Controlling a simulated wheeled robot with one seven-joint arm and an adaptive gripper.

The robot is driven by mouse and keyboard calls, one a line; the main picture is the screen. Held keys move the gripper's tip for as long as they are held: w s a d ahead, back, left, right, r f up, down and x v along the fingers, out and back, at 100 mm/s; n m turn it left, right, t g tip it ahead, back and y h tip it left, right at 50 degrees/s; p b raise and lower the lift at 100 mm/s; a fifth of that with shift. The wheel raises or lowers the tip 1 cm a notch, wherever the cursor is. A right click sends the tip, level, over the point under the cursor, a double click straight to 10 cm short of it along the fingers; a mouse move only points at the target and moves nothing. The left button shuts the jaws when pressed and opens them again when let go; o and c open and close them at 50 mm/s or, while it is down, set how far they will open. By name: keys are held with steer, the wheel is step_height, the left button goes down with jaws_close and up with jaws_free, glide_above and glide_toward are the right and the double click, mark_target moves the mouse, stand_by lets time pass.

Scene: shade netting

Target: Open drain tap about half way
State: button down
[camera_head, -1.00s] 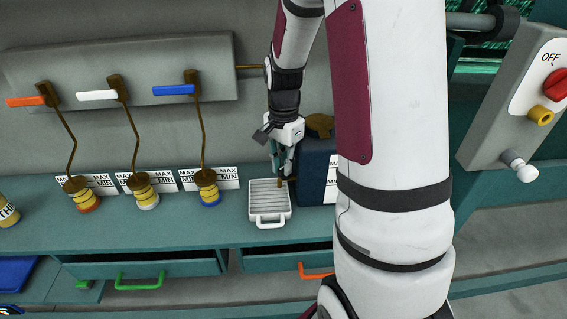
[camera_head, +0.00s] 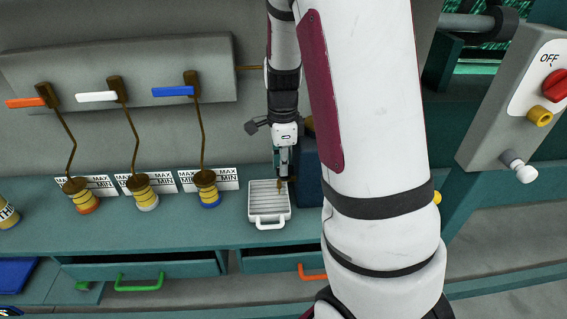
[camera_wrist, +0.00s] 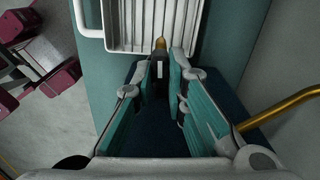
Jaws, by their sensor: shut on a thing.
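The drain tap shows as a small brass spout (camera_head: 281,187) low on the dark blue tank (camera_head: 308,172), over the white ribbed drip tray (camera_head: 269,221). In the wrist view the brass spout tip (camera_wrist: 160,43) sits just beyond my fingertips, above the tray's slats. My gripper (camera_head: 283,174) points down at the tap, and its fingers are shut on the tap's handle. In the wrist view my gripper (camera_wrist: 165,62) has teal fingers on both sides of the tap. The handle is mostly hidden between them, so its angle cannot be told.
Three levers, orange (camera_head: 27,102), white (camera_head: 97,95) and blue (camera_head: 174,91), are on the panel at left, with MAX/MIN labels below. A grey control box (camera_head: 515,105) with a red knob stands at right. A brass pipe (camera_wrist: 282,108) runs beside my gripper.

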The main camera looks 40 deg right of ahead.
stand_by(0.3)
steer(key=c, duration=1.6)
jaws_free()
steer(key=shift+r, duration=0.15)
step_height(320, 180, up, 12)
